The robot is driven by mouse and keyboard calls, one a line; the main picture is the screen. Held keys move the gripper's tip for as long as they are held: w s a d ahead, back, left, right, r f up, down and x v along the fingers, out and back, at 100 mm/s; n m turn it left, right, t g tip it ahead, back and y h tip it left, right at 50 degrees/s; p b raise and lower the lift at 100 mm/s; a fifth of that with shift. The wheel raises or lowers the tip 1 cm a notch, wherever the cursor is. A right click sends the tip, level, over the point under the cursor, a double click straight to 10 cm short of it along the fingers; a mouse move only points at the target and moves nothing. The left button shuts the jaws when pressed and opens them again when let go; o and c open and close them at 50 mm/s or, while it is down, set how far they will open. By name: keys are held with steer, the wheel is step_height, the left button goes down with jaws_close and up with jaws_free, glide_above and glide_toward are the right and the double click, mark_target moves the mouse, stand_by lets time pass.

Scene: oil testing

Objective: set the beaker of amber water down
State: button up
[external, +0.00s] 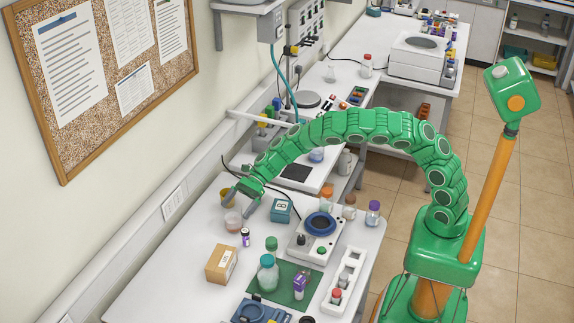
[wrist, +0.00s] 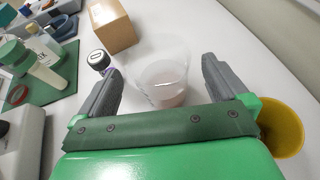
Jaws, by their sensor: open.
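A clear beaker (external: 233,222) with a little pale pinkish liquid stands upright on the white bench. It also shows in the wrist view (wrist: 163,84), between and just beyond the grey fingers. The liquid looks pinkish rather than clearly amber. My gripper (external: 241,202) is open, with one finger on each side of the beaker. In the wrist view my gripper (wrist: 164,72) shows gaps between the fingers and the glass. The green gripper body hides the near part of the bench.
A yellow cup (wrist: 283,127) stands close beside my right-hand finger in the wrist view. A small dark-capped vial (external: 245,237), a cardboard box (external: 221,264) and a teal box (external: 281,210) are near the beaker. The bench's front left is clear.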

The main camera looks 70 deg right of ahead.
steer(key=shift+v, duration=1.95)
